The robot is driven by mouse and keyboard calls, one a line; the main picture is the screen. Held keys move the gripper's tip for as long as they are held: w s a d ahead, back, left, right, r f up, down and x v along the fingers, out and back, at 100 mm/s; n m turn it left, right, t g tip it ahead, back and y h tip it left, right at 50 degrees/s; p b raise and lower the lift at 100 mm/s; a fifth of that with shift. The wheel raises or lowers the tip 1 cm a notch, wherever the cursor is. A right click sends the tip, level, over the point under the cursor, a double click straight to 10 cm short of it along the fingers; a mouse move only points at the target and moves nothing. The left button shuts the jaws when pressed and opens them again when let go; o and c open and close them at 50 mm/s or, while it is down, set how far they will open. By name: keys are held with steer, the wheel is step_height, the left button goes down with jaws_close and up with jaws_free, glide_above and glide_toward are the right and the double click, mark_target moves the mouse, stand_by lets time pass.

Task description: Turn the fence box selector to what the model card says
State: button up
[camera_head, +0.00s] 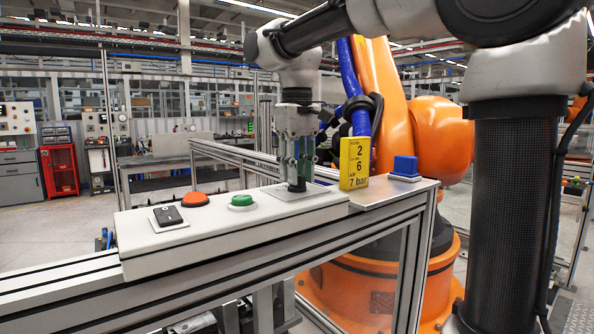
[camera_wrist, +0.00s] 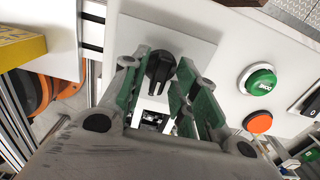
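The selector is a black knob (camera_wrist: 160,66) on a pale square plate (camera_wrist: 190,45) on the white fence box (camera_head: 230,228). It shows only partly in the head view (camera_head: 297,186), below my gripper (camera_head: 296,170). In the wrist view my gripper (camera_wrist: 160,82) has its green-padded fingers apart, one on each side of the knob. I cannot tell whether either pad touches it. Position marks around the knob are not legible.
A green button (camera_head: 242,201), a red-orange button (camera_head: 194,199) and a black rocker switch (camera_head: 168,215) sit left of the selector. A blue block (camera_head: 405,166) stands right of the card. A metal fence rail (camera_head: 200,283) runs in front, and an orange robot (camera_head: 400,130) stands behind.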

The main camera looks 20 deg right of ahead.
step_height(320, 180, up, 12)
stand_by(0.7)
